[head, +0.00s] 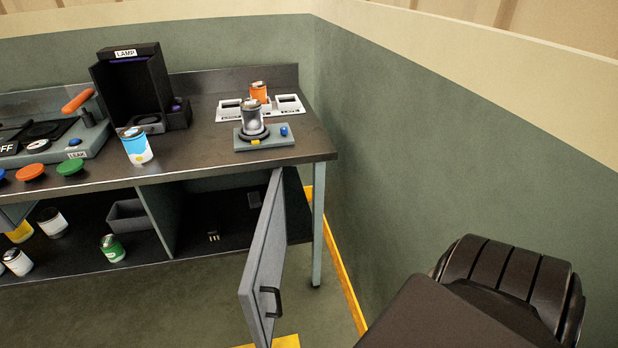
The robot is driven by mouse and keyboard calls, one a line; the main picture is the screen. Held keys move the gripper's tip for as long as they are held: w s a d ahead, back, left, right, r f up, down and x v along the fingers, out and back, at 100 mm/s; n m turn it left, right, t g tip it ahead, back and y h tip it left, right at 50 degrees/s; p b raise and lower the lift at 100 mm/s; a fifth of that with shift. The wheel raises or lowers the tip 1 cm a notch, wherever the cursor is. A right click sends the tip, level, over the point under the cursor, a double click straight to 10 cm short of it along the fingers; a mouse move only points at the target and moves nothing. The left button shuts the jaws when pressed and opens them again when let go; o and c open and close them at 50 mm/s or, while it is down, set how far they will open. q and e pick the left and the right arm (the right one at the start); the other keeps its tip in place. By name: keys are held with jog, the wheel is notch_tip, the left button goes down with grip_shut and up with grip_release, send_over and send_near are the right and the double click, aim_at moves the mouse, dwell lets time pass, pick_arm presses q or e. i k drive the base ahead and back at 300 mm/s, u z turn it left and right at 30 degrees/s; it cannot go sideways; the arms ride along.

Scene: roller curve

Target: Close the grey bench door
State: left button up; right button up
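The grey bench door (263,262) stands wide open under the right part of the bench and swings out toward me. Its black handle (271,302) is on the face turned to the right, near the door's free edge. The compartment (215,220) behind the door is open to view, with a few small items on its floor. A black part of my own body fills the lower right, apart from the door. Neither gripper's fingers can be seen in the head view.
The bench top (200,160) holds a black lamp box (130,85), a blue and white can (136,146), a silver can (252,119) on a grey device and an orange can (258,91). Several cans stand on the left shelf. A green wall (430,150) bounds the right side.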

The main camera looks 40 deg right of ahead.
aim_at(259, 295)
jog(key=z, duration=1.1)
jog(key=i, duration=0.5)
jog(key=z, duration=0.1)
jog(key=k, duration=0.3)
jog(key=z, duration=0.05)
